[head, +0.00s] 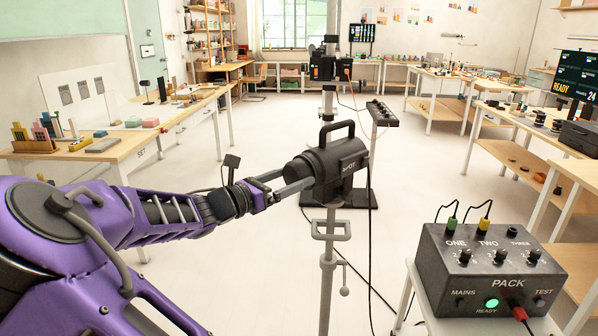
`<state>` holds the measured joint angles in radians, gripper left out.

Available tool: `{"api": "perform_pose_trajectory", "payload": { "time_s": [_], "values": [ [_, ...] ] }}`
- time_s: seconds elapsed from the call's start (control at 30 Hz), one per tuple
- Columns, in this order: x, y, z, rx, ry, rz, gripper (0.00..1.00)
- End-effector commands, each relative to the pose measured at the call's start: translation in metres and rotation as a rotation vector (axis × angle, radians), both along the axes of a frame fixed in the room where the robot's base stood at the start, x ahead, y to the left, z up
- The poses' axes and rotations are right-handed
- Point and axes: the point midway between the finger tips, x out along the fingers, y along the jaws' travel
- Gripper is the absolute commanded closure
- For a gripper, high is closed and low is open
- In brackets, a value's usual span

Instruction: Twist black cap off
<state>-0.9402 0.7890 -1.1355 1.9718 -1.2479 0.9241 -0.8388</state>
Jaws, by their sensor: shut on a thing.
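The black cap (298,169) is the round end piece on the left of a black lamp head (335,160) marked with "07". The lamp head has a handle on top and sits level on a grey stand (329,255). My gripper (297,178) reaches in from the left with its two grey fingers at the cap, one on the far side and one on the near side. It is shut on the cap, which is still against the lamp head. The far fingertip is partly hidden.
A black power pack (490,265) with a green READY light stands at the front right. Cables hang by the stand.

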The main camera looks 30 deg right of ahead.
Motion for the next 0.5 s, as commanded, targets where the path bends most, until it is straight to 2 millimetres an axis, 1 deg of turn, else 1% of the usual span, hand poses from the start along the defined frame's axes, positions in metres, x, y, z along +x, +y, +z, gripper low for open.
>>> {"api": "perform_pose_trajectory", "payload": {
  "time_s": [0.03,0.5],
  "values": [
    [-0.0001,-0.0004,0.0028,-0.002,0.010,0.000,0.78],
    [-0.0001,-0.0010,0.0036,-0.015,0.097,-0.002,0.78]
  ]
}}
